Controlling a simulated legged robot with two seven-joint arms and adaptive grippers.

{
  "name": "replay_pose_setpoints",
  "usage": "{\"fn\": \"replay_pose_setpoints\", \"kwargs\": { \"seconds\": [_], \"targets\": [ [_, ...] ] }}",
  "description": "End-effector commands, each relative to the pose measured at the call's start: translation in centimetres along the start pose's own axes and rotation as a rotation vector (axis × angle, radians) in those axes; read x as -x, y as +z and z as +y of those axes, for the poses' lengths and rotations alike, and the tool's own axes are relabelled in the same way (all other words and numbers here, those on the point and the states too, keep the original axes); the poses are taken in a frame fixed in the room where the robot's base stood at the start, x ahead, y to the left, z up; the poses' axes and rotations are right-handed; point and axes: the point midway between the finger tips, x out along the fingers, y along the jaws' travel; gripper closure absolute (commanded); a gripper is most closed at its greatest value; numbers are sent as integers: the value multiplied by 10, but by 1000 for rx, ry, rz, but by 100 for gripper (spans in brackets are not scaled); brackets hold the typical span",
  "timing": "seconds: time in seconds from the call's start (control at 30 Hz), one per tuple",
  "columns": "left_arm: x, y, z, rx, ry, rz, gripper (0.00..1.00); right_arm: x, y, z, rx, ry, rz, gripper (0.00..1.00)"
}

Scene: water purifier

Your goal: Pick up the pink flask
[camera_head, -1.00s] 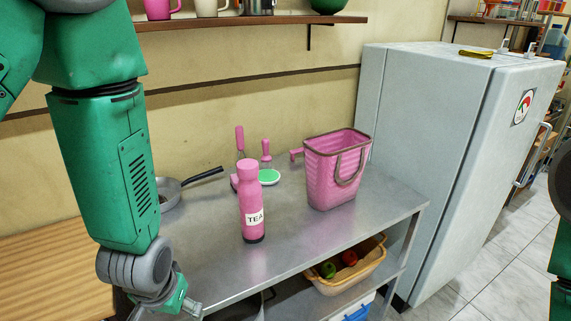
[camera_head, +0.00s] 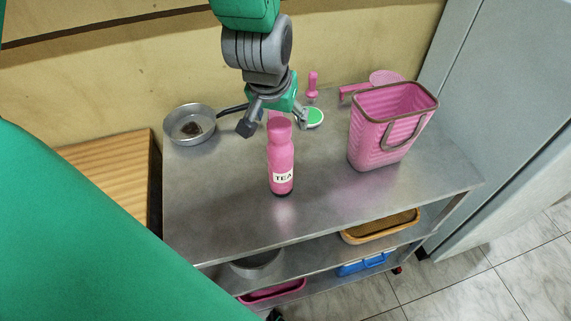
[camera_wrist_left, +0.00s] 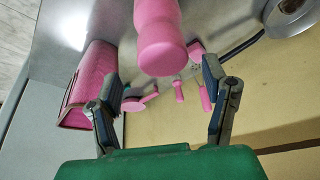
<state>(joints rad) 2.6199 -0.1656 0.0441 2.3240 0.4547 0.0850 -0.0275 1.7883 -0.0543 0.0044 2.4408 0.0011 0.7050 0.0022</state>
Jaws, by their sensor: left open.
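The pink flask (camera_head: 281,160), with a white TEA label and a dark base, stands upright on the metal table. My left gripper (camera_head: 275,126) is open above and around the flask's top in the head view, seemingly a little behind it. In the left wrist view the flask (camera_wrist_left: 159,35) reaches in from the top, between the lines of the two open fingers of my left gripper (camera_wrist_left: 163,85). I cannot tell that either finger touches it. My right gripper is not in view.
A pink basket (camera_head: 384,128) stands right of the flask. A pan (camera_head: 190,126) is at the back left. The table front (camera_head: 330,218) is clear. A fridge (camera_head: 490,110) stands at right.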

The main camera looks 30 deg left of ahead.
Motion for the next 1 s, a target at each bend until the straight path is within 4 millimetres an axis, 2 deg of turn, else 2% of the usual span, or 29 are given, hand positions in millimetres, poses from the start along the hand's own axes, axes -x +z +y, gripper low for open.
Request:
{"fn": "replay_pose_setpoints", "kwargs": {
  "seconds": [0.23, 0.5, 0.83, 0.87, 1.0],
  "targets": [
    [-16, 4, -2, 1, 2, -2, 32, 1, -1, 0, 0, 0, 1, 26],
    [-52, 7, 4, 1, 0, -2, 32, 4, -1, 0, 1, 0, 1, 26],
    [-59, 7, 3, 0, 1, 3, 32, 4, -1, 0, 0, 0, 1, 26],
    [-59, 7, 3, 0, 1, 2, 39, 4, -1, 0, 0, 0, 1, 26],
    [-59, 7, 3, 1, 1, 1, 88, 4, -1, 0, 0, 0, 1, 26]
  ]
}}
